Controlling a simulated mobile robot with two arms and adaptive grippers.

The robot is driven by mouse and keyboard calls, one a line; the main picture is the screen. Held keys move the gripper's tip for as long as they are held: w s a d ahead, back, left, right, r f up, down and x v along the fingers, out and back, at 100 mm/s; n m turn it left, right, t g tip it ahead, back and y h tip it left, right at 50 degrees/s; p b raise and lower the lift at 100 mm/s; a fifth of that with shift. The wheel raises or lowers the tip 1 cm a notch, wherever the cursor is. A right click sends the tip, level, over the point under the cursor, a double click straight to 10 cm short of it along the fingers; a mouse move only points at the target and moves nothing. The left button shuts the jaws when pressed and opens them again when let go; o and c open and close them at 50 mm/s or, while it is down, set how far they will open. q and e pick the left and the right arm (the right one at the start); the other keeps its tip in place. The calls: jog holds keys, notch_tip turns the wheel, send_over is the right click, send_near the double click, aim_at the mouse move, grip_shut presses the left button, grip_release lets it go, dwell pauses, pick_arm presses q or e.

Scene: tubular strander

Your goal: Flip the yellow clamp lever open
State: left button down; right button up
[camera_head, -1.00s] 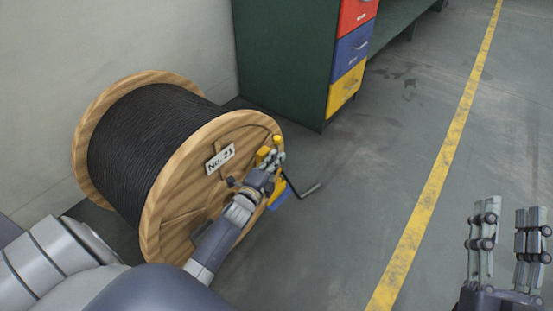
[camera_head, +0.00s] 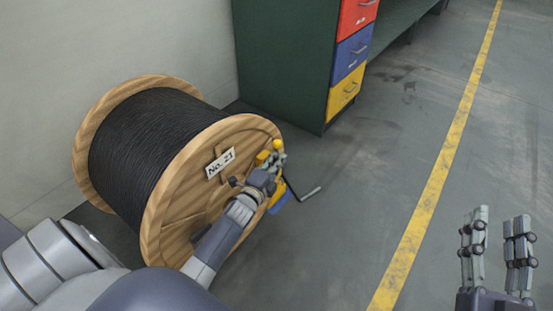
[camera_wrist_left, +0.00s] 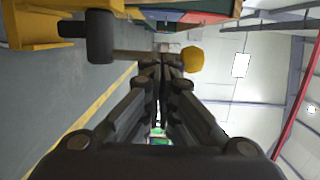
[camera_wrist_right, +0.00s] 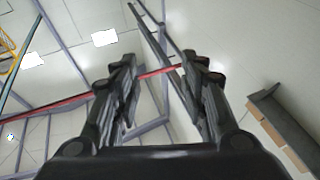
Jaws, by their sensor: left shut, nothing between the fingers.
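The yellow clamp parts show at the right rim of the wooden cable reel: a yellow knob (camera_head: 277,144) and a yellow body lower down (camera_head: 275,197). My left gripper (camera_head: 277,160) is shut and empty, right beside the knob, and partly hides the clamp. In the left wrist view a yellow round knob (camera_wrist_left: 192,60) sits just beside the shut fingertips (camera_wrist_left: 163,62); whether they touch is unclear. A bar with a black cylindrical end (camera_wrist_left: 100,37) passes at the fingertips. My right gripper (camera_head: 501,218) is open and empty over the floor at the lower right.
The reel (camera_head: 215,180), wound with black cable (camera_head: 145,135), stands by the wall. A dark crank-like rod (camera_head: 305,192) sticks out right of the clamp. A green cabinet (camera_head: 283,60) with red, blue and yellow drawers stands behind. The floor to the right is clear.

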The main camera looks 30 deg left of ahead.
jog(key=s+d+f+g+h+p, duration=0.2)
jog(key=f+g, duration=0.3)
jog(key=f, duration=0.4)
jog(key=s+d+f+g+h+p, duration=0.1)
jog(key=s+d+f+g+p, duration=0.1)
jog(key=f+g, duration=0.5)
jog(key=s+d+f+g+h+p, duration=0.1)
jog(key=s+d+f+g+p, duration=0.15)
jog(key=s, duration=0.45)
jog(key=s+d+f+g+h+p, duration=0.1)
jog(key=s+f+g+p, duration=0.15)
jog(key=s, duration=0.35)
notch_tip(320, 180, down, 19)
jog(key=g+p, duration=0.2)
jog(key=p, duration=0.3)
pick_arm(q)
jog(key=w+f+m+g+b, duration=0.1)
jog(key=w+g+b, duration=0.3)
jog(key=w, duration=0.5)
jog(key=shift+d+f+g+h+b, duration=0.3)
jog(key=shift+d+f+g, duration=0.1)
jog(key=shift+f+g, duration=0.4)
pick_arm(e)
notch_tip(320, 180, up, 14)
jog(key=w+t, duration=0.1)
jog(key=shift+r+m, duration=0.25)
jog(key=shift+m, duration=0.15)
